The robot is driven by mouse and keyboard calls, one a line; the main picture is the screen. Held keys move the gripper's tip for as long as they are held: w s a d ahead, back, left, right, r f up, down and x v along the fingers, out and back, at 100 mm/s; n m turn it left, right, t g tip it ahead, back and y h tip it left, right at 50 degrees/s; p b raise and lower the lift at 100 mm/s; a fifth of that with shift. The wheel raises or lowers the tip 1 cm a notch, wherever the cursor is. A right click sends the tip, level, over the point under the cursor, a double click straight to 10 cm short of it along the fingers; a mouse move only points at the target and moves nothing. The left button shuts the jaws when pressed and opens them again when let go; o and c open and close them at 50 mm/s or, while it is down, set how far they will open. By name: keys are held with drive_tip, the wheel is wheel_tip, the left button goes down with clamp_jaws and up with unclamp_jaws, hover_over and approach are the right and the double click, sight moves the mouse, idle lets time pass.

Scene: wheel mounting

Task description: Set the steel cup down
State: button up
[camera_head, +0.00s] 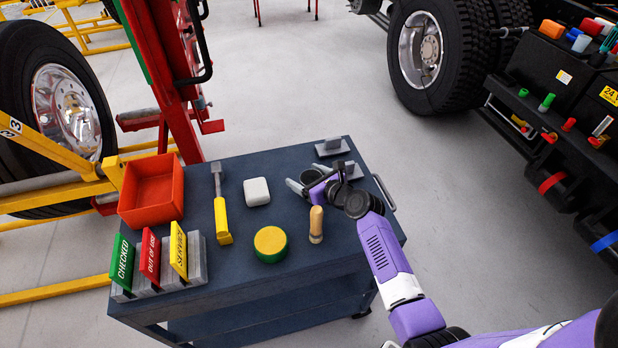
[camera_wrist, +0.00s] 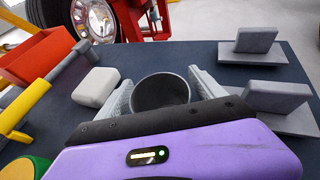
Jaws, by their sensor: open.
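The steel cup (camera_wrist: 161,94) is a dark grey round cup, seen from above with its open mouth up, on the dark top of the tool cart (camera_head: 215,286). My gripper (camera_wrist: 160,85) is open, with one grey finger on each side of the cup. I see a small gap beside the right finger; contact at the left finger cannot be told. In the head view my gripper (camera_head: 309,178) is low over the right part of the cart, and my purple hand partly hides the cup. The cup's base is hidden.
A white block (camera_head: 257,191), a yellow-handled tool (camera_head: 222,215), a green-and-yellow round item (camera_head: 270,245) and a wooden-handled tool (camera_head: 316,225) lie nearby. A red bin (camera_head: 152,190) and coloured signs (camera_head: 150,257) stand left. Grey angled holders (camera_wrist: 275,98) stand to the right.

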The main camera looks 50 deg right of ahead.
drive_tip(key=v, duration=1.1)
drive_tip(key=shift+s+r, duration=0.2)
drive_tip(key=shift+r, duration=0.1)
drive_tip(key=shift+o, duration=0.4)
drive_tip(key=shift+s, duration=0.15)
drive_tip(key=f+b, duration=0.1)
drive_tip(key=b, duration=0.2)
drive_tip(key=shift+f, duration=0.1)
drive_tip(key=b, duration=0.1)
drive_tip(key=w+b, duration=0.1)
drive_tip(key=b, duration=0.1)
drive_tip(key=shift+d+f, duration=0.1)
drive_tip(key=shift+f, duration=0.15)
drive_tip(key=shift+x, duration=0.95)
drive_tip(key=x, duration=0.6)
drive_tip(key=shift+s, duration=0.1)
